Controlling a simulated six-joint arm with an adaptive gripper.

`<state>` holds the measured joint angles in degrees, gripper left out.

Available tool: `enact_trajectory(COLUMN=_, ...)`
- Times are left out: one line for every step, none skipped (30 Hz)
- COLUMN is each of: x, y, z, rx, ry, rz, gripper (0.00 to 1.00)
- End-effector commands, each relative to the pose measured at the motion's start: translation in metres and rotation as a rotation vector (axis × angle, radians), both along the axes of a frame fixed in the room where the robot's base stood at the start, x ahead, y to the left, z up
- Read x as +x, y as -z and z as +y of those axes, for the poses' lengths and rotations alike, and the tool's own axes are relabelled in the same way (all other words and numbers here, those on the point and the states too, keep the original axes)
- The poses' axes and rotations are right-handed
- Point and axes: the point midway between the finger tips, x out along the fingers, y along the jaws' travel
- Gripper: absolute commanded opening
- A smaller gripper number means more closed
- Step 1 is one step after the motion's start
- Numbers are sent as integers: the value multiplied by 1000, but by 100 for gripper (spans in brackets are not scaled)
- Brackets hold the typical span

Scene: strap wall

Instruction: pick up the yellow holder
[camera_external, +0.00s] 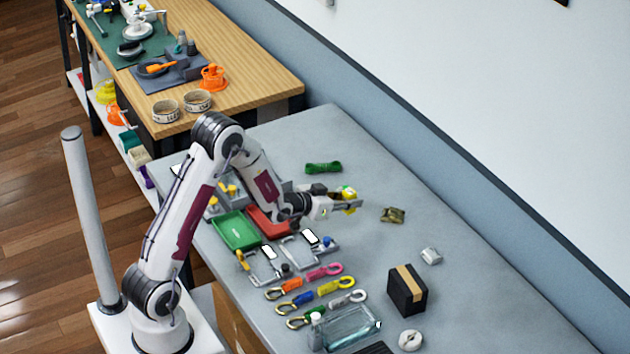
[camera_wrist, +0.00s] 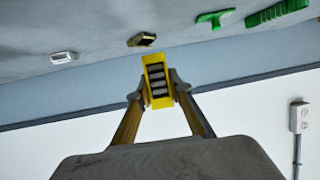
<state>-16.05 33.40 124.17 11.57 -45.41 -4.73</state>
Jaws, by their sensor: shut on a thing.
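The yellow holder (camera_wrist: 146,62) is a small yellow rectangular piece with a dark, ridged middle. My gripper (camera_wrist: 158,88) is shut on it, one finger on each side. In the outside view, my gripper (camera_external: 352,203) is stretched out above the grey table, and the yellow holder (camera_external: 349,192) shows at its fingers. It appears raised off the tabletop. Part of its sides is hidden by the fingers.
An olive-gold piece (camera_external: 392,215) and a small white box (camera_external: 431,256) lie to the right on the grey table (camera_external: 480,275). A green strap (camera_external: 323,168) lies behind. A black box (camera_external: 407,290), carabiners and trays (camera_external: 237,231) stand nearer. The wall (camera_external: 440,160) borders the table.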

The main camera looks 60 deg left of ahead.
Motion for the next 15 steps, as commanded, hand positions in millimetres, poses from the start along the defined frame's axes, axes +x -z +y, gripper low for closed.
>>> enact_trajectory(x=0, y=-7, z=0, rx=1, ry=0, rz=-4, gripper=0)
enact_trajectory(x=0, y=-10, z=0, rx=1, ry=0, rz=-3, gripper=0)
enact_trajectory(x=0, y=-14, z=0, rx=1, ry=0, rz=-3, gripper=0)
enact_trajectory(x=0, y=-16, z=0, rx=0, ry=0, rz=-4, gripper=0)
enact_trajectory(x=1, y=-19, z=0, rx=0, ry=0, rz=-4, gripper=0)
enact_trajectory(x=0, y=-21, z=0, rx=0, ry=0, rz=-2, gripper=0)
enact_trajectory(x=0, y=-22, z=0, rx=-1, ry=0, rz=-2, gripper=0)
enact_trajectory(x=0, y=-23, z=0, rx=-1, ry=0, rz=-2, gripper=0)
enact_trajectory(x=0, y=-25, z=0, rx=-1, ry=0, rz=-2, gripper=0)
enact_trajectory(x=0, y=-26, z=0, rx=-1, ry=0, rz=-2, gripper=0)
enact_trajectory(x=0, y=-27, z=0, rx=-1, ry=0, rz=-2, gripper=0)
enact_trajectory(x=0, y=-28, z=0, rx=-1, ry=0, rz=-2, gripper=0)
enact_trajectory(x=0, y=-28, z=0, rx=-1, ry=0, rz=-2, gripper=0)
enact_trajectory(x=0, y=-29, z=0, rx=-1, ry=0, rz=-2, gripper=0)
enact_trajectory(x=0, y=-29, z=0, rx=-1, ry=0, rz=-1, gripper=0)
